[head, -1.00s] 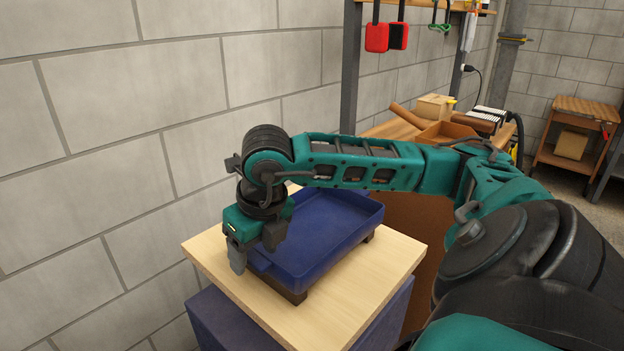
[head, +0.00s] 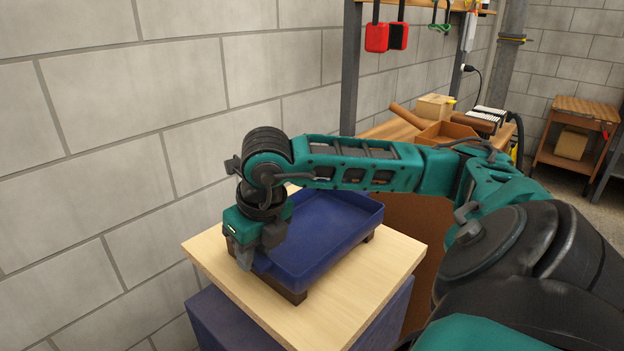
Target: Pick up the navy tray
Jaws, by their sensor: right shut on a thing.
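The navy tray (head: 322,238) is a shallow rectangular tray with raised walls. It rests on dark supports on a light wooden board (head: 345,310). My right gripper (head: 246,258) points down at the tray's near left end and is shut on its rim there. The gripper and wrist hide that corner of the tray. The visible inside of the tray is empty. My left gripper is not in view.
The board lies on a navy box-like stand (head: 228,322). A block wall (head: 110,120) runs close along the left. Behind my right arm stands a wooden bench with an open brown box (head: 445,133). A small wooden table (head: 578,130) is far right.

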